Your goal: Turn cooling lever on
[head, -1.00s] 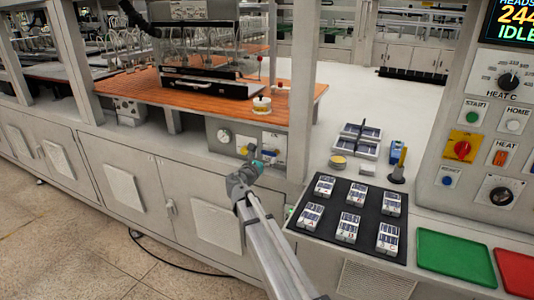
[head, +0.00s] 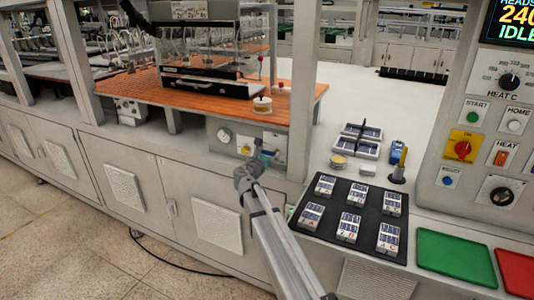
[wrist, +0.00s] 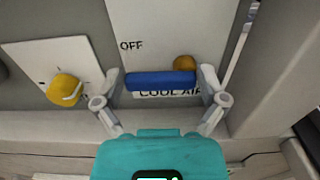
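The cooling lever is a blue bar (wrist: 160,81) with a brass pivot (wrist: 184,63), on a pale plate marked OFF and COOL AIR in the wrist view. The bar lies horizontally, below OFF and over the top of the COOL AIR label. My gripper (wrist: 162,76) is open, with one finger beside each end of the bar. I cannot tell whether either finger touches it. In the head view my gripper (head: 262,151) is at the lever's plate (head: 275,147) and hides most of the lever.
A yellow knob (wrist: 64,89) on another plate is left of the lever; a grey post (wrist: 283,60) stands close on the right. A black tray (head: 333,222) with several small labelled packs lies right of my arm. The orange work surface (head: 200,104) overhangs the lever panel.

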